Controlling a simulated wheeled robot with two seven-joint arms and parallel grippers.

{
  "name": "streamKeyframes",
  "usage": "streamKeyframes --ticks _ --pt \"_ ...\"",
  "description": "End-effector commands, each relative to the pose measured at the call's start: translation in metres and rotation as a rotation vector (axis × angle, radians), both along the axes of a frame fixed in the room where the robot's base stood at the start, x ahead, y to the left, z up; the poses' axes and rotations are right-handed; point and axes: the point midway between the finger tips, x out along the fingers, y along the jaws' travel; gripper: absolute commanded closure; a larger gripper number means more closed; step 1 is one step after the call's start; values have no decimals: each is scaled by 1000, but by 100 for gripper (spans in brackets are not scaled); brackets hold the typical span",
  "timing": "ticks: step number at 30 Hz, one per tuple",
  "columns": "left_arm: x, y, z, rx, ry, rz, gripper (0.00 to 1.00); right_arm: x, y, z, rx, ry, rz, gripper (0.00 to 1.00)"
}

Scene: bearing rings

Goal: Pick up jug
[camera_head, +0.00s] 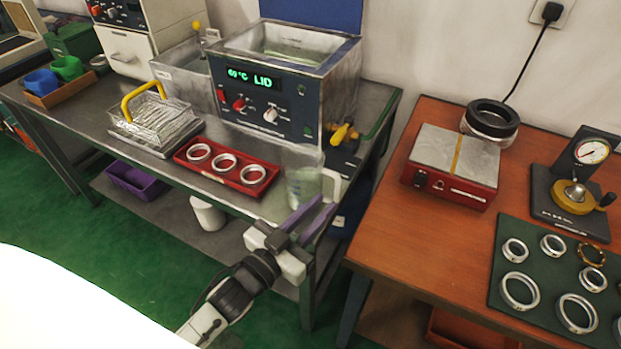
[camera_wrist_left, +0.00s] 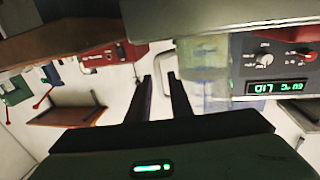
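The jug (camera_head: 303,184) is translucent, with pale liquid-like contents, and stands upright at the front right corner of the grey bench. Its white handle (camera_head: 333,186) faces right. In the left wrist view the jug (camera_wrist_left: 205,72) shows just right of the fingers, its handle (camera_wrist_left: 165,62) in line with the fingertip gap. My left gripper (camera_head: 312,207) is open, its two purple fingers apart and pointing at the handle side. In the left wrist view the left gripper (camera_wrist_left: 160,82) has nothing visible clamped between its fingers. My right gripper is not in view.
A heated bath (camera_head: 270,95) with a lit display stands behind the jug. A red tray (camera_head: 226,166) with rings lies left of it. A wooden table (camera_head: 400,235) with a red-sided box (camera_head: 452,168) stands to the right, across a narrow gap.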

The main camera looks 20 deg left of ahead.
Motion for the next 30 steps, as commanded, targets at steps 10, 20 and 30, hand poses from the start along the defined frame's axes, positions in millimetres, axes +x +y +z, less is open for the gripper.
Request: streamKeyframes --ticks 10,20,30 --pt "41 -13 -1 0 0 1 81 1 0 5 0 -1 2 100" --pt "53 -16 -2 0 3 0 81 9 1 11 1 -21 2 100" --pt "53 -16 0 1 -2 0 100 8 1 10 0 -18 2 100"
